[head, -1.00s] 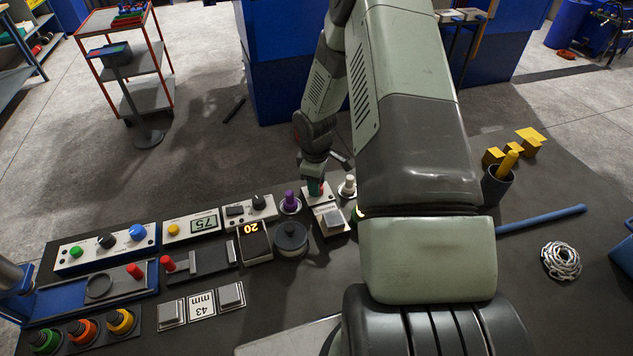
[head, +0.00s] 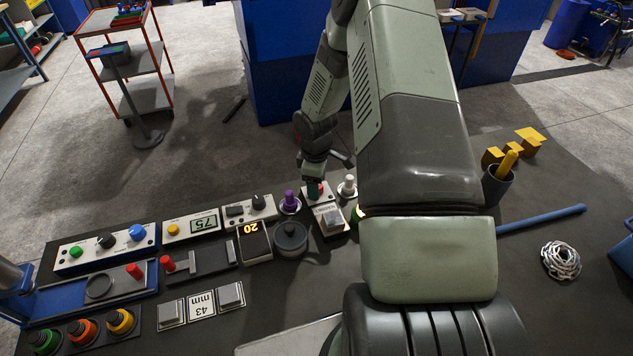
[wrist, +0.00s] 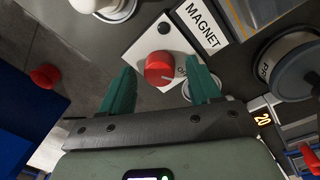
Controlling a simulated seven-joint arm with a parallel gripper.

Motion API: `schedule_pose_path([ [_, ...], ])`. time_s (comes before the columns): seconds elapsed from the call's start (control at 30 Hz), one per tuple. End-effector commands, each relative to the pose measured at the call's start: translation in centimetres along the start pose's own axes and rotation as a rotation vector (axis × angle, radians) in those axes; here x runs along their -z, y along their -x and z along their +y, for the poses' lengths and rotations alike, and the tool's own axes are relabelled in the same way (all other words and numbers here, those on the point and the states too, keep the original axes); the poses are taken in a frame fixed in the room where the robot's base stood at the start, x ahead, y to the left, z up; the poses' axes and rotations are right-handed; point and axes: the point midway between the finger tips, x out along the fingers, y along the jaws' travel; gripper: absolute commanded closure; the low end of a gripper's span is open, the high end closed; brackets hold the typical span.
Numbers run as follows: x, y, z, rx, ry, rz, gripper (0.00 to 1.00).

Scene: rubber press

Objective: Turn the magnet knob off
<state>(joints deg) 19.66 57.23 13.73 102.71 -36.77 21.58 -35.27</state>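The magnet knob (wrist: 159,68) is a red round knob on a white plate beside the MAGNET label (wrist: 203,24). My gripper (wrist: 160,66) is open, with one teal finger on the left of the knob and one on the right. Gaps show between knob and fingers, and I cannot tell how deep the fingertips reach. In the head view my gripper (head: 315,188) is over the plate and partly hides the knob.
A purple knob (head: 290,201) and a white knob (head: 348,186) stand close on either side of the plate. A dark round pot-like part (head: 290,237) and a lit display (head: 252,239) are nearby. Further control panels fill the bench's left side.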

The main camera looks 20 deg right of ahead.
Motion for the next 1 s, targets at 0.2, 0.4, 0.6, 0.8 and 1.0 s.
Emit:
schedule_pose_path([
  [0.2,0.0,0.2,0.0,-0.001,-0.001,0.001,0.38],
  [0.4,0.0,2.7,0.1,-0.004,-0.001,0.001,0.38],
  [0.6,0.0,6.8,0.1,-0.004,-0.002,0.002,0.38],
  [0.8,0.0,9.8,0.1,-0.002,-0.001,0.001,0.38],
  [1.0,0.0,10.8,0.0,0.001,-0.001,0.000,0.38],
])
